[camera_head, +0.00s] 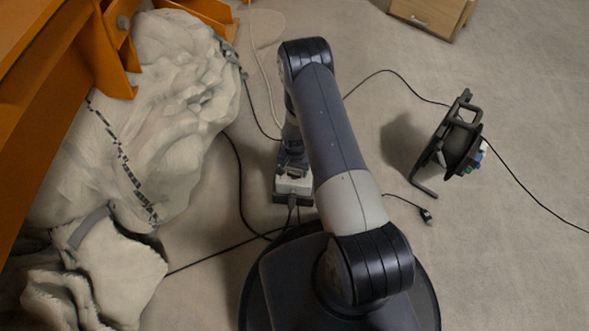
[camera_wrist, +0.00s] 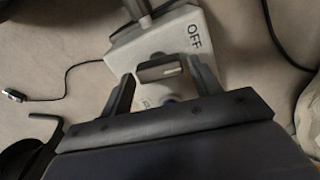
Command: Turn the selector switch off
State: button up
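The selector switch is a pale grey box (camera_wrist: 127,50) on the floor with "OFF" printed on its top. It also shows in the head view (camera_head: 293,187), below the end of my arm. Its dark selector knob (camera_wrist: 150,72) has a short white mark near its right end. My gripper (camera_wrist: 160,74) is open, with one finger on each side of the knob; I cannot tell whether they touch it. In the head view my gripper (camera_head: 291,168) is small and mostly hidden by my arm. Part of the box's near side is covered by my gripper.
A black cable reel (camera_head: 458,143) stands on the floor at the right. A large pale covered mass (camera_head: 160,90) and orange metal frame (camera_head: 112,60) fill the left. Thin cables cross the floor. A wooden cabinet (camera_head: 430,15) stands at the back.

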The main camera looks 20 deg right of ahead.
aim_at(294, 172)
jog(key=c, duration=0.8)
jog(key=shift+o, duration=0.2)
jog(key=shift+f+n+b, duration=0.15)
jog(key=shift+n+b, duration=0.35)
jog(key=shift+b, duration=0.25)
jog(key=shift+n, duration=0.4)
jog(key=o, duration=1)
notch_tip(294, 172, up, 11)
jog(key=p, duration=0.3)
